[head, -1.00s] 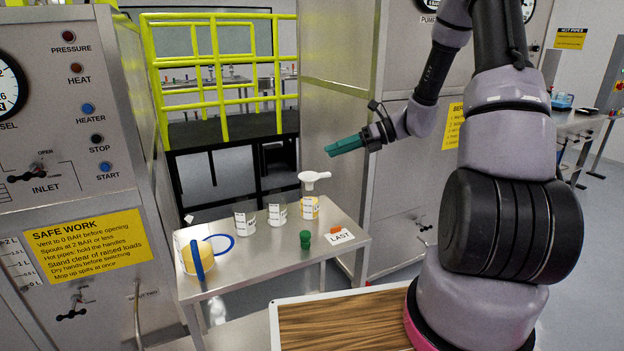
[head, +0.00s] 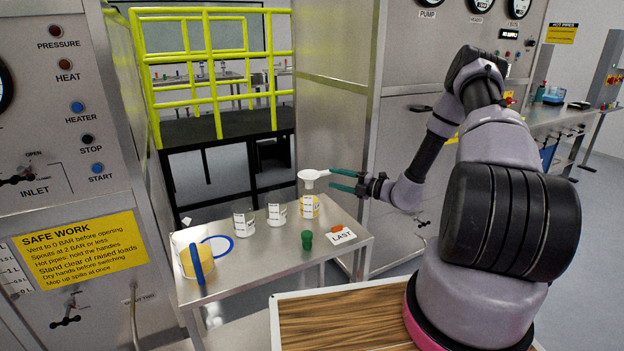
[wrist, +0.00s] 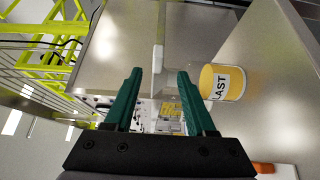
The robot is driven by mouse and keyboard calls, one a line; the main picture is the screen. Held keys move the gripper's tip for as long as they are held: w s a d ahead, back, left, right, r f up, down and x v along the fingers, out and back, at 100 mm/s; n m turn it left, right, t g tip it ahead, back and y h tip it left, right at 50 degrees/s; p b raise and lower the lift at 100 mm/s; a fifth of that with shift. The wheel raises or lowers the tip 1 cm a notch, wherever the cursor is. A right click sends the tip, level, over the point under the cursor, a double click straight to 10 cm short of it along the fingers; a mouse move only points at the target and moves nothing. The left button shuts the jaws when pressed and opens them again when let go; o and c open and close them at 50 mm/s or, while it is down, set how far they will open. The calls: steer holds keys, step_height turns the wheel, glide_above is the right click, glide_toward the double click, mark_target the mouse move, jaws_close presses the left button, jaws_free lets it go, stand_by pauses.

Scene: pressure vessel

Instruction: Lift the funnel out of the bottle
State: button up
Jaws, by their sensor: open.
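The white funnel (head: 311,177) sits in the mouth of a bottle (head: 311,207) with yellow contents, at the back right of the small steel table. My gripper (head: 331,179) is open and empty, level with the funnel and just to its right, with its green fingers pointing left at it. In the wrist view, the funnel (wrist: 158,58) shows as a narrow white shape ahead of the gap between the fingertips (wrist: 160,72). The bottle (wrist: 222,82), labelled LAST, lies to the right of the fingers there. I cannot tell whether a fingertip touches the funnel.
Two more labelled containers (head: 244,224) (head: 277,214) stand left of the bottle. A green item (head: 307,240), an orange piece (head: 337,228) and a LAST card (head: 342,237) lie in front. A yellow-filled vessel (head: 187,262) with a blue bar and a blue ring (head: 217,246) are at left.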

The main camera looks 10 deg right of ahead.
mark_target(323, 175)
steer(key=x, duration=0.6)
steer(key=shift+s+a+r, duration=0.1)
steer(key=shift+s, duration=0.15)
jaws_close()
